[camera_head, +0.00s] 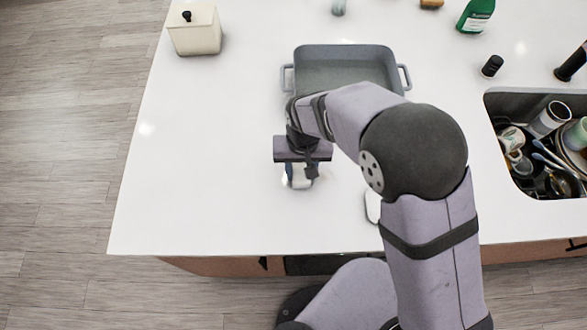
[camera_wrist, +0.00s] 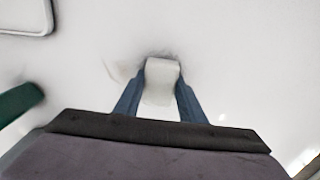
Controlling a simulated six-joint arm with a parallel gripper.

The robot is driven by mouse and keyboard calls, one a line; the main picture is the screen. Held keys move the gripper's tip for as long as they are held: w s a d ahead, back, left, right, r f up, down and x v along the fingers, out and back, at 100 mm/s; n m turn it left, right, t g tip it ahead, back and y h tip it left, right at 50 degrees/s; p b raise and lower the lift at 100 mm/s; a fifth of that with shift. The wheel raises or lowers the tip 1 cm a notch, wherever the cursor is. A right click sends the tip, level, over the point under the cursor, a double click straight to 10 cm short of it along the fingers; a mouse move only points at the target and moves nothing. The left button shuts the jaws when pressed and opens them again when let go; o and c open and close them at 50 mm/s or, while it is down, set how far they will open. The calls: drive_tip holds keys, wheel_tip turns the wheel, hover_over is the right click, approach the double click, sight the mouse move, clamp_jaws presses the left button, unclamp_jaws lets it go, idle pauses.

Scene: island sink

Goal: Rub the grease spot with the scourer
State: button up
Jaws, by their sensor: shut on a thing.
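My gripper (camera_head: 299,180) is low over the white counter, near its front left part. It is shut on a small white block, which looks like the scourer (camera_wrist: 161,75). In the wrist view the block sits between the two blue fingers, its far end at or very close to the counter. A faint greyish smear (camera_wrist: 117,73), likely the grease spot, shows on the counter beside and around the block's far end. Its full extent is hidden by the block and fingers. In the head view I cannot make out the smear.
A grey two-handled pan (camera_head: 343,56) stands behind my gripper. A white object (camera_head: 373,207) is partly hidden by my arm. A sink with dishes (camera_head: 507,101) is at right. A cream canister (camera_head: 194,30) and green bottle (camera_head: 476,15) stand farther back. The counter's left is clear.

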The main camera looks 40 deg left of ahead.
sight(338, 177)
drive_tip(key=shift+w+d+b, duration=0.4)
drive_tip(key=shift+w+d, duration=2.9)
drive_tip(key=shift+d, duration=0.05)
drive_tip(key=shift+w+d+f+b, duration=0.1)
drive_tip(key=shift+d+f+b, duration=0.05)
drive_tip(key=shift+f+b, duration=0.15)
drive_tip(key=shift+s+a+r+p, duration=0.3)
drive_tip(key=shift+s+a+p, duration=0.05)
drive_tip(key=shift+s+a, duration=0.55)
drive_tip(key=shift+s+a+p, duration=0.4)
drive_tip(key=shift+s+a, duration=3.05)
wheel_tip(338, 177, up, 3)
drive_tip(key=shift+w+f+p, duration=0.1)
drive_tip(key=shift+p, duration=0.7)
drive_tip(key=shift+d+r+p, duration=0.1)
drive_tip(key=shift+r+p, duration=0.5)
drive_tip(key=shift+r, duration=0.2)
drive_tip(key=shift+r+p, duration=1.5)
drive_tip(key=shift+r, duration=0.45)
